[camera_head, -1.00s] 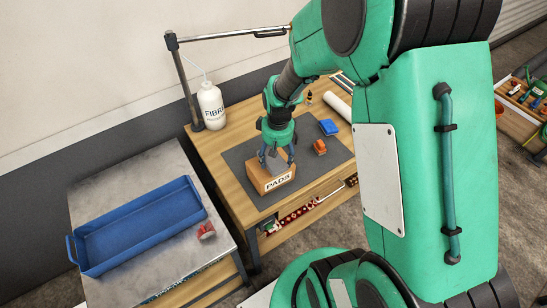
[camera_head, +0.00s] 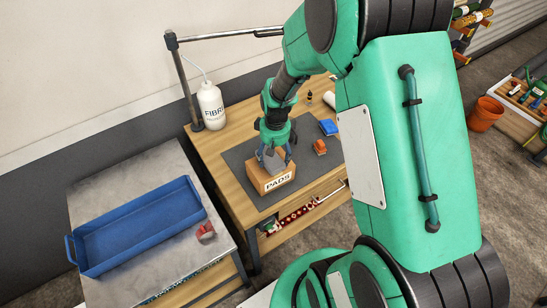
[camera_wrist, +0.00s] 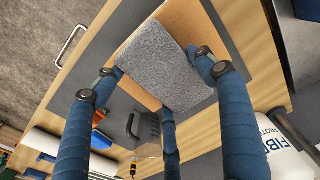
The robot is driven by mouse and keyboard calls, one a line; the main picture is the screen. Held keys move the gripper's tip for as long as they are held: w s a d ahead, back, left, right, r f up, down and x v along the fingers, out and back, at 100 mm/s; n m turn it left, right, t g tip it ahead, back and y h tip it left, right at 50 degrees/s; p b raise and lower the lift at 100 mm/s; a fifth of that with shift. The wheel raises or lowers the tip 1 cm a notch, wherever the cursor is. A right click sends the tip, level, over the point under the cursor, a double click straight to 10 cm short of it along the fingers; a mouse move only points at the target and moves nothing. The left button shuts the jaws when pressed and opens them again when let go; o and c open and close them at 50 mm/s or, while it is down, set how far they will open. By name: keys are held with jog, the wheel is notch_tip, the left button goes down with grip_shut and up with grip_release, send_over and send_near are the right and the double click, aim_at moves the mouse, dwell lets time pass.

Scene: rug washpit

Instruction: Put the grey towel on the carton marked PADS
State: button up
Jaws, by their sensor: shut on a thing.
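The grey towel (camera_wrist: 170,65) is a folded, fuzzy pad lying over the top of the brown carton (camera_wrist: 190,20). In the head view the carton (camera_head: 262,180) stands on the dark mat, its PADS label facing front. The towel (camera_head: 272,164) shows as a small grey patch between my fingers there. My gripper (camera_head: 274,157) points down over the carton and is shut on the towel. In the wrist view my blue fingers stand around the towel's edges. The towel looks level and against the carton top, though the contact underneath is hidden.
The dark mat (camera_head: 240,158) covers much of the wooden bench. An orange item (camera_head: 320,147) and a blue item (camera_head: 329,127) lie right of the carton. A white bottle (camera_head: 211,105) stands at the back left. A blue tray (camera_head: 140,228) sits on the grey table at left.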

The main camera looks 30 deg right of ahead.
aim_at(274, 157)
jog(key=shift+f, duration=0.3)
jog(key=shift+f, duration=0.15)
jog(key=o, duration=1.2)
jog(key=shift+c, duration=0.2)
notch_tip(274, 157, up, 12)
jog(key=p, duration=0.1)
jog(key=shift+s, duration=0.35)
jog(key=shift+r, duration=0.2)
